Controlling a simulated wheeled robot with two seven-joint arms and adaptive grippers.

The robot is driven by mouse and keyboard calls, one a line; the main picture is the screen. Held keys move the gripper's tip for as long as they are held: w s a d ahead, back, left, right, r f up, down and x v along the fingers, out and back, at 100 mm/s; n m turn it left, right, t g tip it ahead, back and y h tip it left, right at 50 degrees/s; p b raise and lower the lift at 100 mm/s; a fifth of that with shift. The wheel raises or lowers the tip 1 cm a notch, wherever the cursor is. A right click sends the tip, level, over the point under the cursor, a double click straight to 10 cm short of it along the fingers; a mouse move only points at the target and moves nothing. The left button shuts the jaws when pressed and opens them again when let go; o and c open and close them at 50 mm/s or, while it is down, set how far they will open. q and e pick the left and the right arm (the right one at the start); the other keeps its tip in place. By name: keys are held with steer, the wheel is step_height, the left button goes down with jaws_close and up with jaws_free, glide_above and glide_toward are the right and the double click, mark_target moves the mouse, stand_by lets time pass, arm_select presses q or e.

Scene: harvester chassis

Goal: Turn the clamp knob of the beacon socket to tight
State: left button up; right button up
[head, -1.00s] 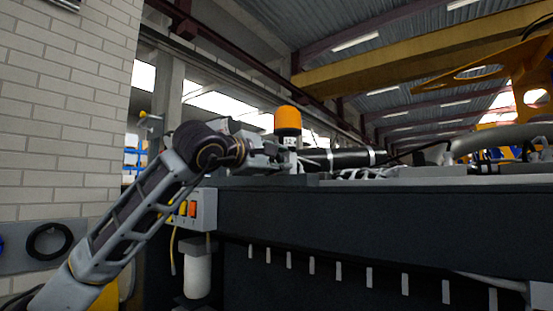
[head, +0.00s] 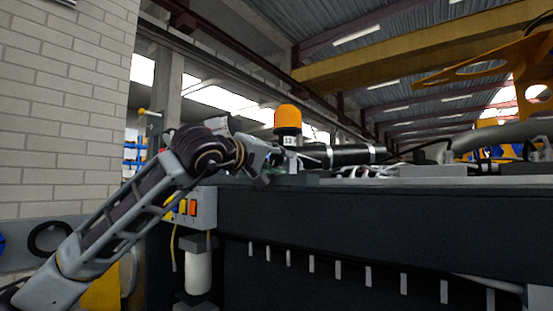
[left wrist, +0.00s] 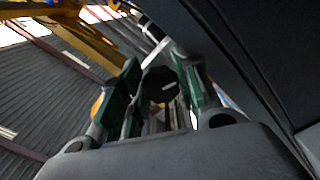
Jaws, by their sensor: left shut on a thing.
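The orange beacon (head: 288,118) stands upright on its socket (head: 289,141), which bears a small white label, on top of the dark chassis. My left gripper (head: 276,161) is at the socket just below and left of the beacon. In the left wrist view a dark, faceted clamp knob (left wrist: 160,86) sits between the green-padded fingers of my left gripper, which is shut on it. A sliver of the orange beacon (left wrist: 97,104) shows behind the left finger. The knob is hidden by the hand in the head view. My right gripper is not in view.
A grey switch box (head: 203,208) with coloured switches hangs on the chassis's (head: 380,212) left end, below my arm. A black cylinder (head: 345,156) lies right of the beacon, with hoses beyond. A white brick wall (head: 65,120) stands at the left.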

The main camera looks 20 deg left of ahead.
arm_select(q)
steer(key=shift+f+m, duration=0.15)
steer(key=shift+m, duration=1.15)
steer(key=shift+f, duration=0.1)
steer(key=o, duration=1)
steer(key=shift+s+r, duration=0.1)
steer(key=shift+r, duration=0.1)
steer(key=shift+s+a, duration=0.25)
steer(key=shift+s, duration=0.2)
steer(key=shift+v, duration=5.4)
